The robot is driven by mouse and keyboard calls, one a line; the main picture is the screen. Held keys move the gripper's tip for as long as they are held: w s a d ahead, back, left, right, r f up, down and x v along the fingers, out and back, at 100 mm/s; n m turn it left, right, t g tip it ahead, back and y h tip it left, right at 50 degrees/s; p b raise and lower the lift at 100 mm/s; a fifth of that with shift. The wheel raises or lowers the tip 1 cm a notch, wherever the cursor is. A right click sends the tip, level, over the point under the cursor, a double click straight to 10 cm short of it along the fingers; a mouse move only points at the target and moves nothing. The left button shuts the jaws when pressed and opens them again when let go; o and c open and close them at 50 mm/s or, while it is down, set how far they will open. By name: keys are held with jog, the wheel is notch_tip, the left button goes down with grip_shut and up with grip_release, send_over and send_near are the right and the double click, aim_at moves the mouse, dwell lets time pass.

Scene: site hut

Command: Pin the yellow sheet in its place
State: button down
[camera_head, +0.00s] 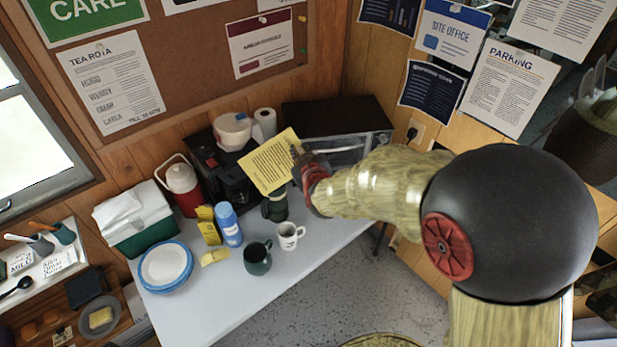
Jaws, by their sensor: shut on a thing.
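The yellow sheet (268,163) with printed lines is held tilted above the white table, in front of the dark coffee machine. My gripper (301,160) is at the sheet's right edge and shut on it; the fingertips are small and partly hidden by the red part of my wrist. The brown pin board (200,52) hangs on the wooden wall above and behind the sheet. The sheet is apart from the board. A small yellow-green pin (303,50) and another pin (301,18) show near the board's right edge.
The white table (205,300) carries blue-rimmed plates (166,266), a red and white jug (180,185), a blue can (229,224), mugs (257,258) and a microwave (335,125). Other papers, such as the tea rota (112,82), cover parts of the board.

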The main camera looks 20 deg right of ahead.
jog(key=a+r+n+y+p, duration=0.1)
jog(key=a+r+n+y, duration=0.2)
jog(key=r+n, duration=0.3)
jog(key=s+a+r+n+t+y+p, duration=0.1)
jog(key=a+r+n+y, duration=0.1)
jog(key=r+n, duration=0.4)
jog(key=a+r+n+t+y+p, duration=0.1)
jog(key=a+r+n+y, duration=0.2)
jog(key=r, duration=1)
jog(key=a+n, duration=0.1)
jog(key=n, duration=0.2)
jog(key=shift+s+a+r+n+y+p, duration=0.15)
jog(key=shift+s+r+n+y+p, duration=0.15)
jog(key=shift+r, duration=0.1)
jog(key=shift+n, duration=0.3)
